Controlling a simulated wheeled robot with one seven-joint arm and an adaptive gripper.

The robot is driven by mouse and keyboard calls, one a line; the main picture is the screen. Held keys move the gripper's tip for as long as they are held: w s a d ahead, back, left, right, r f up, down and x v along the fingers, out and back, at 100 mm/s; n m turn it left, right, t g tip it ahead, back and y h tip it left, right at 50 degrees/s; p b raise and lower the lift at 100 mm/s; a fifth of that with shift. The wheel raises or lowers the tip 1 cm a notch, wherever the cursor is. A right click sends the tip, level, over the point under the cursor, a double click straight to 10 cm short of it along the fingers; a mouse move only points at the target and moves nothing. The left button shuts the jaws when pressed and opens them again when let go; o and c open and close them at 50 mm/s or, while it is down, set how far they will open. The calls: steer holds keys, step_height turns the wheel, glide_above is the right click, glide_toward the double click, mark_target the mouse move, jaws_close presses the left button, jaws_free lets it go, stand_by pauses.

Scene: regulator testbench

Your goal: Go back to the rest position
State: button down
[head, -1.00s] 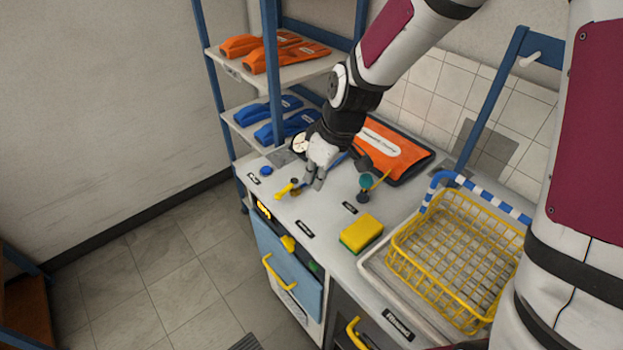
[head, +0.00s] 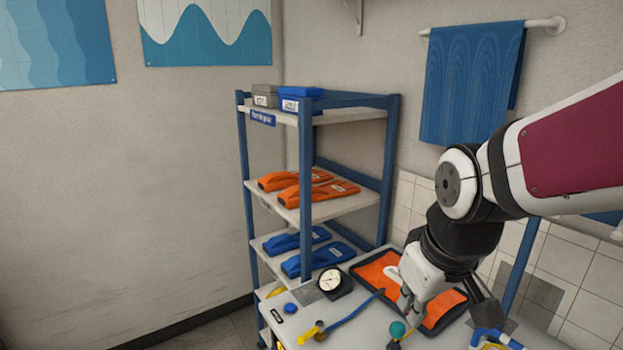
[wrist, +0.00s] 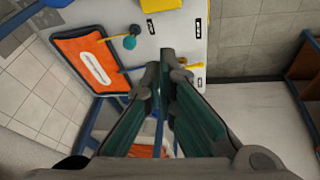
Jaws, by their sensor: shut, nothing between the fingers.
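My gripper (head: 408,306) hangs over the bench in front of the orange mat with a dark border (head: 380,270), near the teal knob (head: 397,329) in the head view. In the wrist view its two green-padded fingers (wrist: 165,70) are together with nothing held between them. The orange mat (wrist: 68,60) and the teal knob (wrist: 129,42) also show there, left of the fingers. My arm hides part of the mat in the head view.
A round gauge (head: 330,281), a yellow-handled valve (head: 309,335) and a blue hose (head: 355,312) are on the bench. A blue-framed shelf (head: 307,165) with orange and blue items stands behind. A blue towel (head: 470,85) hangs on the wall. Space left of the shelf is open.

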steer(key=s+d+r+m, duration=0.2)
steer(key=s, duration=0.4)
steer(key=s+d+r+m+t, duration=0.1)
steer(key=s+d+r+m, duration=0.1)
steer(key=s, duration=0.3)
steer(key=shift+s+d+r+m, duration=0.15)
steer(key=shift+s+r+m, duration=0.2)
steer(key=shift+r, duration=0.2)
